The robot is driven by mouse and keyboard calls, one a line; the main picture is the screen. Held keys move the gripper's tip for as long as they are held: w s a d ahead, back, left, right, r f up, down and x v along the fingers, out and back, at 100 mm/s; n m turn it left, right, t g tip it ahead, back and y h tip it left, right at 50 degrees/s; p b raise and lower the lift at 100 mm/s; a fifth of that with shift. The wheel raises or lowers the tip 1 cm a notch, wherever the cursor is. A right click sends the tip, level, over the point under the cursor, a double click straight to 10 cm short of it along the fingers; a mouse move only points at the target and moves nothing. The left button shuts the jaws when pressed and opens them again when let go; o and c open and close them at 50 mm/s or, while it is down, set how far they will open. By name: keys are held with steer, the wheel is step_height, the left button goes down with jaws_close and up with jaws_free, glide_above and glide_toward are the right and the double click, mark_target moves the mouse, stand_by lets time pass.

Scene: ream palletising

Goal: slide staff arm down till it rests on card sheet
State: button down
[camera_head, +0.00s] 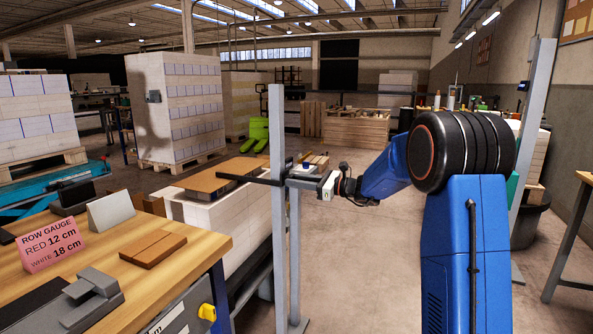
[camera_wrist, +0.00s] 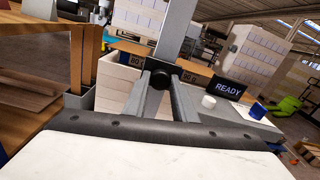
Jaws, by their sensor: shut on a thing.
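The grey upright staff (camera_head: 277,215) stands beside the stack of white reams. Its dark staff arm (camera_head: 248,180) reaches left from the staff over the brown card sheet (camera_head: 212,179) on top of the stack. The arm lies very close to the card, but I cannot tell whether they touch. My gripper (camera_head: 312,184) is at the staff's right side, shut on the staff arm's slider. In the wrist view my two grey fingers (camera_wrist: 165,95) close around a black knob (camera_wrist: 160,76) in front of the staff (camera_wrist: 178,28). The contact itself is partly hidden.
A wooden bench (camera_head: 205,240) with a pink row gauge sign (camera_head: 51,252) and grey tool stands at the front left. Palletised reams (camera_head: 178,110) stand behind. Another grey post (camera_head: 535,130) rises at the right. The floor behind the staff is mostly open.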

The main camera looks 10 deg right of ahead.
steer(key=shift+f, duration=0.2)
steer(key=c, duration=1.5)
jaws_free()
steer(key=shift+o, duration=0.2)
steer(key=shift+d, duration=0.1)
steer(key=v, duration=1.7)
steer(key=shift+s, duration=0.15)
steer(key=shift+d, duration=0.1)
